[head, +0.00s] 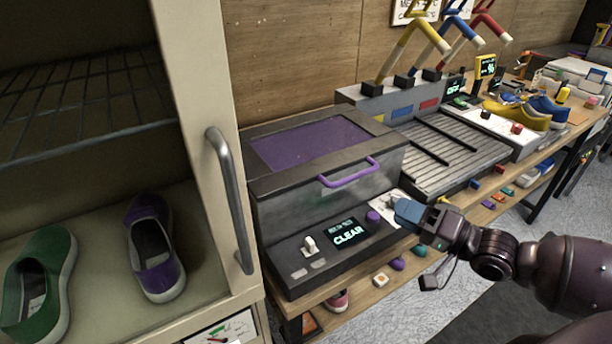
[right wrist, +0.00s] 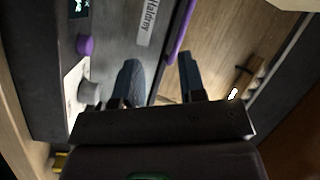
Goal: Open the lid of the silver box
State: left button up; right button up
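The silver-grey box (head: 325,215) stands on the bench in the head view, with its lid (head: 270,180) down. The lid has a purple panel on top and a purple bar handle (head: 350,173) on its front. The handle also shows at the top of the right wrist view (right wrist: 180,30), beyond the fingertips. My right gripper (head: 403,212) is at the box's front right corner, below and right of the handle. In the right wrist view its two fingers (right wrist: 158,78) are apart with nothing held between them. My left gripper is not in view.
The box's front panel has a display reading CLEAR (head: 348,233) and a purple knob (head: 373,217). A cabinet with a metal door handle (head: 230,195) stands close at left, holding shoes. A ribbed grey tray (head: 440,150) lies right of the box, near coloured levers (head: 410,45).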

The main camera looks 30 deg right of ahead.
aim_at(355, 176)
jog(key=shift+w+a+r+m+t+y, duration=0.2)
jog(key=shift+w+a+r+m, duration=0.6)
jog(key=shift+w, duration=0.85)
jog(key=shift+w+a+r+m+t+y, duration=0.1)
jog(key=shift+w+a+r+m+t, duration=0.3)
jog(key=shift+w+a+m, duration=0.9)
jog(key=shift+w+a+r+m+t+y, duration=0.1)
jog(key=shift+w+a+r+m, duration=0.55)
jog(key=shift+w, duration=1.3)
jog(key=shift+r, duration=0.15)
grip_shut()
